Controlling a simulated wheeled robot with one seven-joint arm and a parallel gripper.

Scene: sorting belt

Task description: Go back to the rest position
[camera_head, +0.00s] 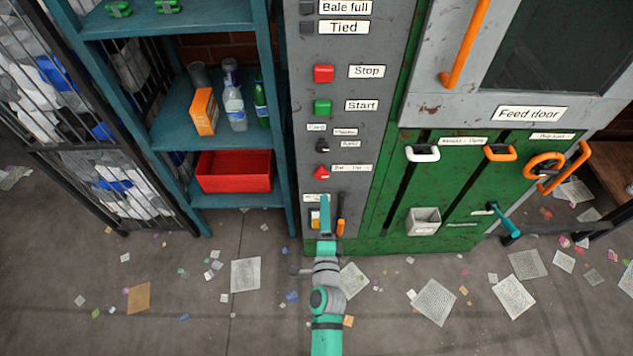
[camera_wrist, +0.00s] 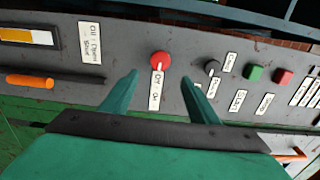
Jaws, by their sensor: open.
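My gripper (camera_head: 325,205) is open and empty, in front of the lower part of the grey control panel (camera_head: 340,218). In the wrist view its two green fingers (camera_wrist: 160,82) stand apart. A red knob (camera_wrist: 160,59) with an off-on label shows just beyond and between the fingertips, with nothing held. The same knob appears in the head view (camera_head: 321,173), above the gripper. I cannot tell how far the fingertips are from the panel. My arm reaches up from the bottom edge of the head view.
An orange-handled lever (camera_wrist: 30,81) and a yellow-and-white window (camera_wrist: 27,37) sit beside the gripper on the panel. Red stop (camera_head: 323,73) and green start (camera_head: 323,106) buttons are higher. Left stands a teal shelf (camera_head: 205,130) with a red bin (camera_head: 235,185). Paper litters the open floor.

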